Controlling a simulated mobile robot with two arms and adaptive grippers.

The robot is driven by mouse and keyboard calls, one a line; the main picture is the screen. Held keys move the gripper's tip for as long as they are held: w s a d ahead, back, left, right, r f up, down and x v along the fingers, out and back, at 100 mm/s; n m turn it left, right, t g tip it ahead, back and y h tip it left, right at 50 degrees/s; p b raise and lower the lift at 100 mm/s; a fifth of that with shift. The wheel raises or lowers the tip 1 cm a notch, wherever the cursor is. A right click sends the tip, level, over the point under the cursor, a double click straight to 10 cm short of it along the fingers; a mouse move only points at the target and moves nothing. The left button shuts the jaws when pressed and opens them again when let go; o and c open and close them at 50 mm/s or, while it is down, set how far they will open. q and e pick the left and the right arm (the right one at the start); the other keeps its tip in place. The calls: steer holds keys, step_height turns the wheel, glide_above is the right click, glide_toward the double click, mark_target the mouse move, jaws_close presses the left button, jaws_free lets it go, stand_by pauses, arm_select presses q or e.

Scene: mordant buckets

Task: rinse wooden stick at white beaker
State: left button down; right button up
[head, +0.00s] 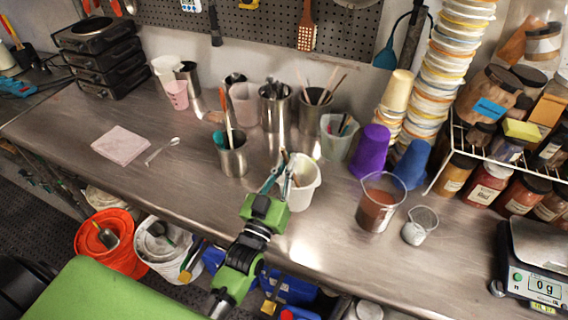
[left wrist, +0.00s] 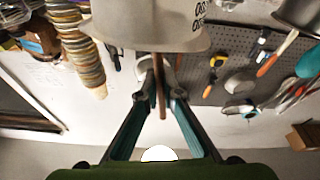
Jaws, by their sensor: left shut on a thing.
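The white beaker (head: 303,193) stands on the metal bench in the middle of the head view. In the left wrist view the white beaker (left wrist: 150,22) fills the top, with dark markings on its side. My left gripper (head: 281,172) is at the beaker's left side, at rim height. Its teal fingers are shut on the wooden stick (left wrist: 161,100), which shows as a thin brown rod between the fingertips (left wrist: 158,72). One end of the stick is hidden behind the beaker in the left wrist view. I cannot tell whether the stick touches the beaker. My right gripper is not in view.
A metal cup (head: 233,160) with tools stands left of the gripper. Metal cups with brushes stand behind. The bench's front left is mostly clear.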

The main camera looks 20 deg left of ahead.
arm_select(q)
step_height(320, 180, up, 8)
steer(key=p, duration=0.7)
steer(key=shift+f, duration=0.1)
steer(key=shift+r, duration=2.4)
stand_by(1.0)
